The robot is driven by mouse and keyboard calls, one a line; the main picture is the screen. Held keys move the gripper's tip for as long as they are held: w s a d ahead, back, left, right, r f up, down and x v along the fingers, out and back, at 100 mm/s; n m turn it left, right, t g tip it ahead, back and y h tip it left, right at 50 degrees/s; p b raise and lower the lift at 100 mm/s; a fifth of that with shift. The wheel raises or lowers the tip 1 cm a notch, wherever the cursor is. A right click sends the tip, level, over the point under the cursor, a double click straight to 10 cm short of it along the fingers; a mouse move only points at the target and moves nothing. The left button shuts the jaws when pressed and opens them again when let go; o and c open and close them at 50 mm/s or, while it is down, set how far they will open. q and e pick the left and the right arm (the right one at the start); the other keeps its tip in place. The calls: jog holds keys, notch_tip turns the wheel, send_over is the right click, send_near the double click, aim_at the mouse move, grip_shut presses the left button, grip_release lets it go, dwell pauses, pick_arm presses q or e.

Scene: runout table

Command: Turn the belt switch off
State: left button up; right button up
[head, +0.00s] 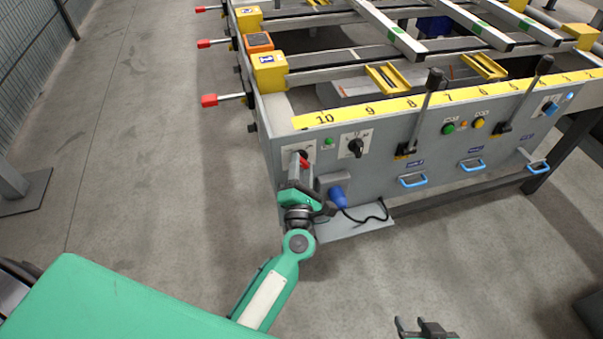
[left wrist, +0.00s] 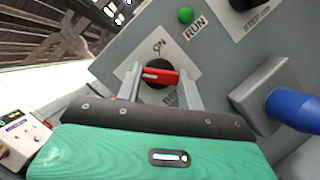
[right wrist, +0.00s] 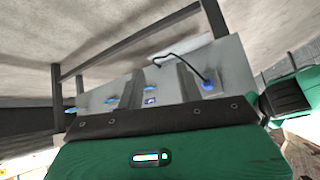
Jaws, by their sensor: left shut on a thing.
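The belt switch (left wrist: 161,75) is a red handle on a black round base, on a white plate at the left end of the grey panel. "ON" is printed above it; a lower label is partly hidden. In the left wrist view the red handle lies crosswise between the fingers. In the head view the switch (head: 304,162) is partly covered by my left gripper (head: 300,167), which is shut on the red handle. My right gripper (head: 412,323) is at the bottom edge of the head view, away from the panel, its fingers apart and empty.
A black rotary knob (head: 355,147) and a green RUN button (left wrist: 185,15) sit beside the switch. A blue plug (head: 338,196) with a black cable is below it. Tall black levers (head: 430,90) stand further right. Blue handles (head: 413,181) jut from the panel.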

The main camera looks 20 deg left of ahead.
pick_arm(q)
jog(key=shift+f+n+y+b, duration=0.25)
jog(key=shift+n+y+b, duration=0.05)
jog(key=shift+n+b, duration=0.35)
jog(key=shift+r+n+b, duration=0.1)
jog(key=shift+n+b, duration=0.25)
jog(key=shift+b, duration=0.2)
pick_arm(e)
jog(key=shift+w+a+r+t+y, duration=0.1)
jog(key=shift+w+a+t+y, duration=0.25)
jog(key=shift+a+t, duration=0.45)
jog(key=shift+w+a+t+y, duration=0.2)
jog(key=shift+a+t+y, duration=0.3)
jog(key=shift+a, duration=0.5)
jog(key=shift+w+a+r+t+y, duration=0.1)
jog(key=shift+w+a+t+y, duration=0.25)
jog(key=shift+a+t, duration=0.45)
jog(key=shift+a, duration=0.1)
pick_arm(q)
jog(key=o, duration=1)
jog(key=shift+s, duration=0.15)
jog(key=v, duration=1.3)
jog(key=shift+s+d+f+b, duration=0.15)
jog(key=shift+f+b, duration=0.1)
jog(key=shift+b, duration=0.1)
pick_arm(e)
jog(key=shift+a+t+y, duration=0.3)
jog(key=shift+a+y, duration=0.1)
jog(key=shift+a, duration=0.15)
